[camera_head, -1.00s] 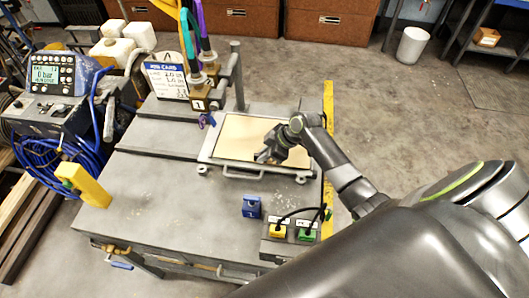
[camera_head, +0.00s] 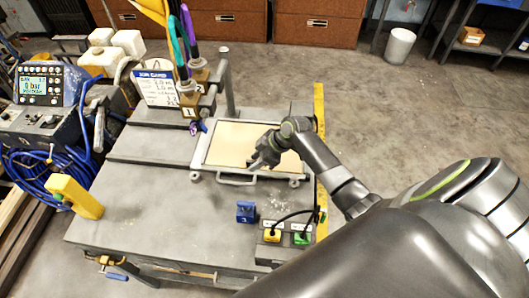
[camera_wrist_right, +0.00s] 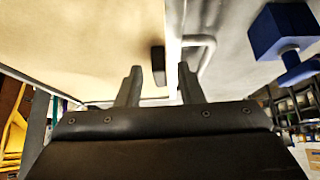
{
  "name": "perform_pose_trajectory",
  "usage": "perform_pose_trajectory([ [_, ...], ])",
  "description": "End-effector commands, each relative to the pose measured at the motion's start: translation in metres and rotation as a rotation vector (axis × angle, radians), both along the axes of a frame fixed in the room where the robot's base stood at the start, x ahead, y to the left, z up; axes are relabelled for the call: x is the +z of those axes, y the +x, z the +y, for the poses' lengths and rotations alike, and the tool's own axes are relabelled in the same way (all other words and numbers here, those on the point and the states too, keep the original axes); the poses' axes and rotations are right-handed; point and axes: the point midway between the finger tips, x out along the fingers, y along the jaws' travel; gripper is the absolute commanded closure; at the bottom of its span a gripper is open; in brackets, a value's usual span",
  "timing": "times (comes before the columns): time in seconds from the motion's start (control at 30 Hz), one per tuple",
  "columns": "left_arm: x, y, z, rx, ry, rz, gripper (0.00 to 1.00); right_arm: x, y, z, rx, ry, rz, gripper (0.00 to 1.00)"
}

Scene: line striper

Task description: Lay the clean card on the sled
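A tan card (camera_head: 235,142) lies flat in the pale metal frame of the sled (camera_head: 203,158) on the grey bench. The card also fills the upper left of the right wrist view (camera_wrist_right: 75,45). My right gripper (camera_head: 254,162) is low over the card's near half, close to the sled's front handle (camera_head: 237,180). In the wrist view its fingers (camera_wrist_right: 160,85) stand apart. A small dark tab (camera_wrist_right: 158,65) shows between and beyond them, with a gap on both sides. I cannot tell whether the tab belongs to the card. My left gripper is not in view.
Two hose heads and a white sign board (camera_head: 157,88) stand behind the sled. A blue block (camera_head: 246,212) and a box with yellow and green plugs (camera_head: 286,236) sit at the front. A yellow block (camera_head: 75,196) is at the left edge. The bench's middle left is clear.

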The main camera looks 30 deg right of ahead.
Motion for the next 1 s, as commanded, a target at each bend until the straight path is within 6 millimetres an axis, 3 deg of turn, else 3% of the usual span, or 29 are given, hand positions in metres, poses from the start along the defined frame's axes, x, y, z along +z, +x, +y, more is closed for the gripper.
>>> perform_pose_trajectory([
  [0.6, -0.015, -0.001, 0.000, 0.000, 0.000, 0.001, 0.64, 0.085, -0.036, -0.049, 0.001, -0.004, -0.002, 0.66],
  [1.0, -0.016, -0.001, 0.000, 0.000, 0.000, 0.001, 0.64, 0.098, -0.041, -0.054, 0.000, -0.001, 0.001, 0.66],
])
